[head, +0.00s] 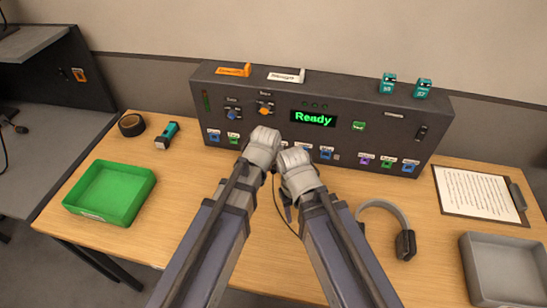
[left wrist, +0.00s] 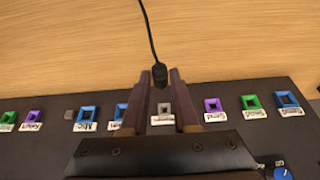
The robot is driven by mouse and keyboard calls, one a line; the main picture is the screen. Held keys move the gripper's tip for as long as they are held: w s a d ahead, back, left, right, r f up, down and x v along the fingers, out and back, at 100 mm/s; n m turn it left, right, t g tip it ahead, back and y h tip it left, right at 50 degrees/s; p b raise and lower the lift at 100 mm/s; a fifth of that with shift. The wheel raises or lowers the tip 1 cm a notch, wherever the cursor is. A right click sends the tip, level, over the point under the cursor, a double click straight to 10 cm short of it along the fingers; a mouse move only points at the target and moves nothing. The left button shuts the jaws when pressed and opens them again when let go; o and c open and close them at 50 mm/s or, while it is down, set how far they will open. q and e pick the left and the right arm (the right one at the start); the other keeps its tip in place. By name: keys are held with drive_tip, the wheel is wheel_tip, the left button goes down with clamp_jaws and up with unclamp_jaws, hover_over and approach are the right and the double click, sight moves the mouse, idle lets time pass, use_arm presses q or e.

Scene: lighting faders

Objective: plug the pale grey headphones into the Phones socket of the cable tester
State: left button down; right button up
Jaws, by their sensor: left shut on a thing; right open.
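The cable tester (head: 352,108) is a dark box with a green "Ready" display and a row of coloured sockets along its lower front. The pale grey headphones (head: 386,205) lie on the table to the right, with a dark ear cup. My left gripper (head: 264,139) is at the tester's front, shut on the black headphone plug (left wrist: 160,76). My right gripper (head: 296,160) is open beside the left one.
A green tray (head: 148,202), black tape roll (head: 131,124) and teal torch (head: 167,134) are on the left. A clipboard (head: 476,194) and grey tray (head: 468,262) are on the right. The thin cable (left wrist: 147,30) runs from the plug over the table.

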use_arm(q)
drive_tip(key=shift+w, duration=0.1)
drive_tip(key=shift+w+d, duration=0.2)
drive_tip(key=shift+w, duration=0.7)
drive_tip(key=shift+w+d, duration=0.15)
drive_tip(key=shift+w, duration=0.7)
drive_tip(key=shift+w+d, duration=0.2)
drive_tip(key=shift+w, duration=0.7)
drive_tip(key=shift+w+d+r, duration=0.1)
drive_tip(key=shift+w+d, duration=0.05)
drive_tip(key=shift+w, duration=0.45)
drive_tip(key=shift+w+d, duration=0.1)
drive_tip(key=shift+w, duration=0.5)
idle(0.9)
drive_tip(key=c, duration=0.6)
unclamp_jaws()
drive_tip(key=shift+s, duration=0.1)
use_arm(e)
drive_tip(key=shift+r, duration=0.15)
use_arm(q)
drive_tip(key=p+v, duration=0.7)
drive_tip(key=shift+r, duration=0.35)
use_arm(e)
wheel_tip(320, 180, up, 7)
use_arm(q)
drive_tip(key=shift+s+a, duration=0.1)
drive_tip(key=shift+s, duration=0.05)
